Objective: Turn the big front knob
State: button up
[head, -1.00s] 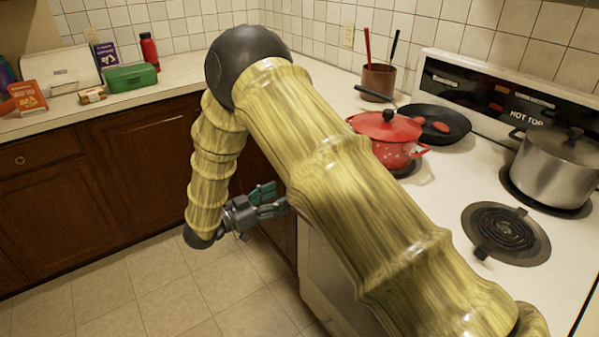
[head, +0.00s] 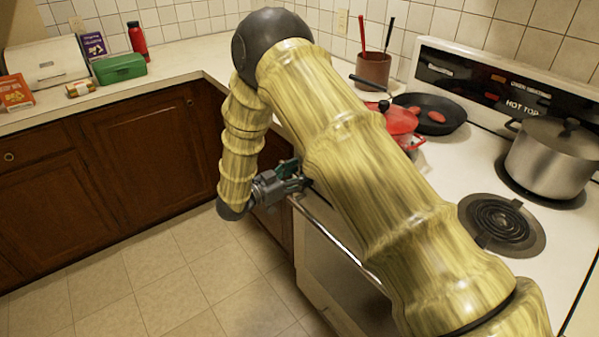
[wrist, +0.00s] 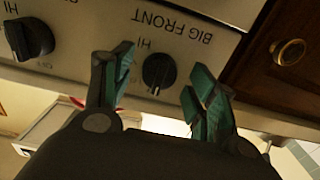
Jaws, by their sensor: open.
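The big front knob (wrist: 159,71) is a black dial on the white stove panel in the wrist view, under an upside-down "BIG FRONT" label. My gripper (wrist: 157,78) is open, with one teal finger on each side of the knob in the picture. I cannot tell how much distance is left between the fingertips and the panel. In the head view my gripper (head: 290,180) is at the stove's front left corner, and my arm hides the knob there.
Another black knob (wrist: 30,38) sits left on the panel. A cabinet with a brass knob (wrist: 289,52) is at right. On the stove stand a red pot (head: 402,122), a black pan (head: 450,108) and a steel pot (head: 550,165). The floor (head: 150,270) is clear.

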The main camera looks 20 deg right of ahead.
jog(key=shift+d, duration=0.25)
jog(key=c, duration=1.1)
jog(key=shift+o, duration=0.2)
jog(key=shift+m+b, duration=0.4)
jog(key=shift+m, duration=0.4)
jog(key=o, duration=1.1)
jog(key=shift+c, duration=0.2)
jog(key=v, duration=1.2)
